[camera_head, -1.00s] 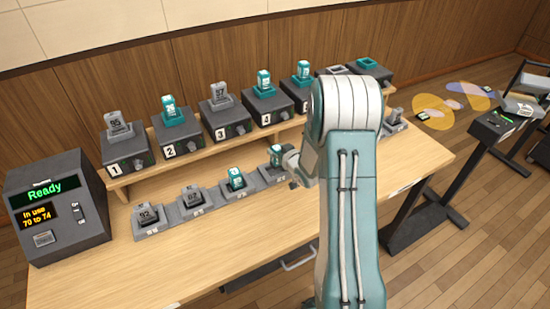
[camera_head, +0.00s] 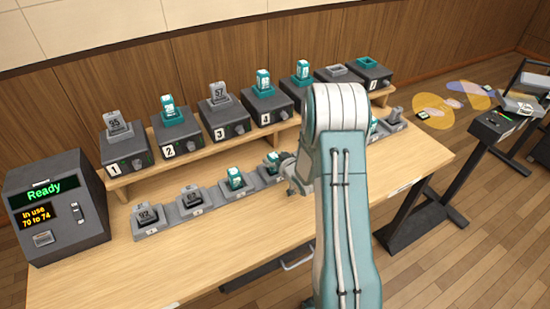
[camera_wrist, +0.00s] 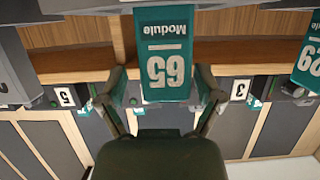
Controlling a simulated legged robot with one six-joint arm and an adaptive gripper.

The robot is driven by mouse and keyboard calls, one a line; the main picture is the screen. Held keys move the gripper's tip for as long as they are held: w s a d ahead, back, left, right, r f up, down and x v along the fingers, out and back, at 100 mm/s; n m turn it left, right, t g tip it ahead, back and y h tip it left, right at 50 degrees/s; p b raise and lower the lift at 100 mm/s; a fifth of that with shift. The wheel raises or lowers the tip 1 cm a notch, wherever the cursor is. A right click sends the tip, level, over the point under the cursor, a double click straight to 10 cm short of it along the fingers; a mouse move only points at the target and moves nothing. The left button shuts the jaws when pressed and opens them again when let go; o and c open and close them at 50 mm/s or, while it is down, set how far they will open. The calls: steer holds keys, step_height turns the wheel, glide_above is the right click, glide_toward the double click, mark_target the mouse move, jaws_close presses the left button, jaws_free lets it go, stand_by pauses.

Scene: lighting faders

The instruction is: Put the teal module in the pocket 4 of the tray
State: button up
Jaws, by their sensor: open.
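The fingers are open, one on each side, with a gap to the module. In the head view this module (camera_head: 272,159) is the fourth from the left in the front row of the grey tray (camera_head: 213,201), and appears seated in its pocket. My gripper (camera_head: 285,168) is beside it, partly hidden by my arm. Another teal module (camera_head: 236,178) is in the pocket to its left. Pocket labels are too small to read.
A raised shelf (camera_head: 195,155) behind carries several numbered dark boxes with teal and grey modules. A grey console (camera_head: 60,210) reading Ready stands at the left. The front of the wooden table (camera_head: 205,255) is clear. My arm hides the tray's middle right.

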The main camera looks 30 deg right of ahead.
steer(key=shift+a+r, duration=0.1)
steer(key=shift+a, duration=0.05)
steer(key=shift+s+r, duration=0.2)
steer(key=shift+s, duration=0.15)
steer(key=v, duration=1.1)
steer(key=s+a+r+g+h, duration=0.2)
steer(key=s+a+r, duration=0.1)
steer(key=r, duration=0.5)
steer(key=s+a+r+g+h, duration=0.1)
steer(key=s+a+r+g, duration=0.2)
steer(key=r, duration=0.5)
steer(key=s+a+r+g+y, duration=0.1)
steer(key=s+a+r, duration=0.2)
steer(key=s+a, duration=0.2)
steer(key=s+a+r+g+y, duration=0.1)
steer(key=s+a, duration=0.5)
steer(key=s, duration=0.6)
step_height(320, 180, up, 2)
steer(key=shift+a+g+y, duration=0.2)
steer(key=shift+g+y, duration=0.1)
steer(key=shift+g, duration=0.4)
steer(key=shift+s, duration=0.1)
